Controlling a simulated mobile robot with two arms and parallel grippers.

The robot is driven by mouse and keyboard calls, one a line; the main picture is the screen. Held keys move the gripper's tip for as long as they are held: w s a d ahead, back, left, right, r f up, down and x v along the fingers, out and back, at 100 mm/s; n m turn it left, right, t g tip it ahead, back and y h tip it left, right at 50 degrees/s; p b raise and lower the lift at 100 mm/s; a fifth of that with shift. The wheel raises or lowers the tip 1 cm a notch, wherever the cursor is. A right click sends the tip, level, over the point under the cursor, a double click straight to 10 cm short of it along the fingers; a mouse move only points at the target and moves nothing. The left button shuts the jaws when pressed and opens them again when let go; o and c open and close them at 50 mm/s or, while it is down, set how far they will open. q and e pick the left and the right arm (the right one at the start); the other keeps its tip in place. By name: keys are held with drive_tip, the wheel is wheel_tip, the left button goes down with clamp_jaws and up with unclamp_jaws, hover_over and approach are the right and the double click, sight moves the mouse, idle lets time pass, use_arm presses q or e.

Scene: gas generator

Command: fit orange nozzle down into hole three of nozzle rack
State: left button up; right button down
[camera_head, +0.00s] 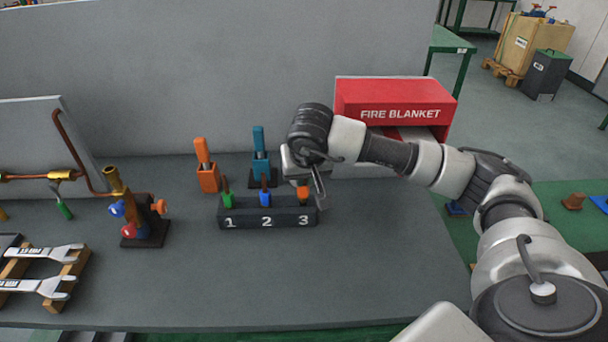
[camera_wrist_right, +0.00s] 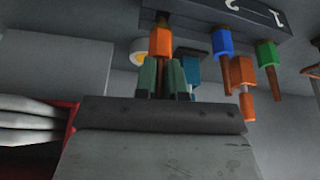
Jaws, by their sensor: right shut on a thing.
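The black nozzle rack (camera_head: 283,220) has holes numbered 1, 2 and 3 from left to right and stands on the grey table. A green nozzle (camera_head: 228,199) is in hole one and a blue nozzle (camera_head: 265,197) is in hole two. The orange nozzle (camera_head: 303,193) is upright at hole three; I cannot tell how deep it is. In the right wrist view, inverted, the fingers (camera_wrist_right: 162,78) close around the stem of the orange nozzle (camera_wrist_right: 163,46). My left gripper is out of view.
An orange-handled tool (camera_head: 207,168) and a blue-handled tool (camera_head: 260,150) stand behind the rack. A brass burner stand (camera_head: 140,220) and wrenches (camera_head: 45,285) are on the left. A red fire blanket box (camera_head: 395,102) is behind my right arm. The front table is clear.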

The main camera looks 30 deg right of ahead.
drive_tip(key=shift+f+b, duration=1.05)
drive_tip(key=shift+f, duration=0.15)
drive_tip(key=c, duration=1.1)
unclamp_jaws()
drive_tip(key=shift+r, duration=0.1)
drive_tip(key=v, duration=1)
drive_tip(key=shift+s+a+r, duration=0.1)
drive_tip(key=shift+s+r, duration=0.05)
drive_tip(key=shift+r, duration=0.2)
drive_tip(key=shift+f, duration=0.1)
